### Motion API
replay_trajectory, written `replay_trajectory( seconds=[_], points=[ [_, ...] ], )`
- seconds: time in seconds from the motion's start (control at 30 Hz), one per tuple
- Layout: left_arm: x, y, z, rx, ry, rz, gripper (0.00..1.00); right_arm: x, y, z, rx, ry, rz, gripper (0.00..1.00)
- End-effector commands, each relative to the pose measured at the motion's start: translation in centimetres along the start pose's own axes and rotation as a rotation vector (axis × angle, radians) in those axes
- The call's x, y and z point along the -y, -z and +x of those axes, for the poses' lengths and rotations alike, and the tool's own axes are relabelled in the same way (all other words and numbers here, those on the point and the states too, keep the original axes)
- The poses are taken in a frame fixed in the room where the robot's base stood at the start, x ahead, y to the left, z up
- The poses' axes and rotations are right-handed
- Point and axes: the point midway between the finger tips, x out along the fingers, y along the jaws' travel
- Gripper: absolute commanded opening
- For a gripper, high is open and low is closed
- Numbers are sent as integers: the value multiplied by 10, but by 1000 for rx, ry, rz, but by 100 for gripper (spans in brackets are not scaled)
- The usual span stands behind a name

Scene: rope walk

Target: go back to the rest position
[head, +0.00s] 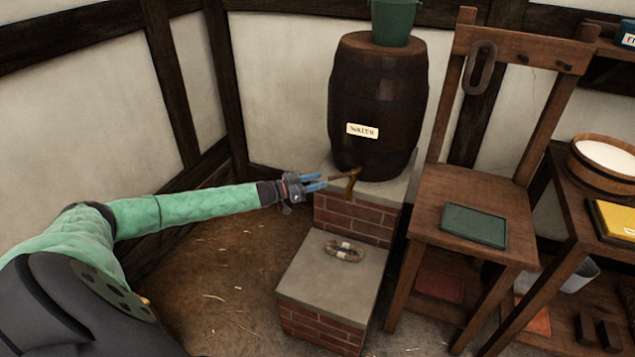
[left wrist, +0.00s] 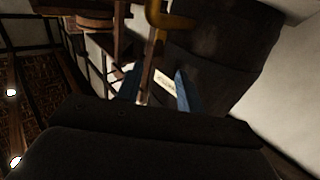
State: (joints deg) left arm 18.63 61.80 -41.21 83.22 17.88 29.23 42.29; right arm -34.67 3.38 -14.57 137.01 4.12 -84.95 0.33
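My left gripper (head: 324,182) is at the end of the green-sleeved arm, just left of the brass tap (head: 352,184) on the water barrel (head: 378,105). Its two blue fingers are apart. The brass part of the tap (left wrist: 170,20) lies beyond the fingertips. My right gripper is in neither view.
A green bucket (head: 394,22) stands on the barrel. The floor left of the step is clear.

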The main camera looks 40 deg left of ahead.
Motion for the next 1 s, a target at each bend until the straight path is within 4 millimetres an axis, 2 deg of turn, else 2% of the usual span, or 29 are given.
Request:
replay_trajectory(
  seconds=[0.43,0.53,0.8,0.9,1.0],
  points=[
    [0,0,0,1,0,26,37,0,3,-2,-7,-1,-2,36],
    [6,-7,0,39,33,71,37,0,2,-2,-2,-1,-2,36],
    [39,-48,-8,298,203,240,37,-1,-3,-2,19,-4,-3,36],
    [41,-59,-10,419,258,315,37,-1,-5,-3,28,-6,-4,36],
    [39,-59,-11,530,305,390,37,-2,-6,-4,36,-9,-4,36]
  ],
)
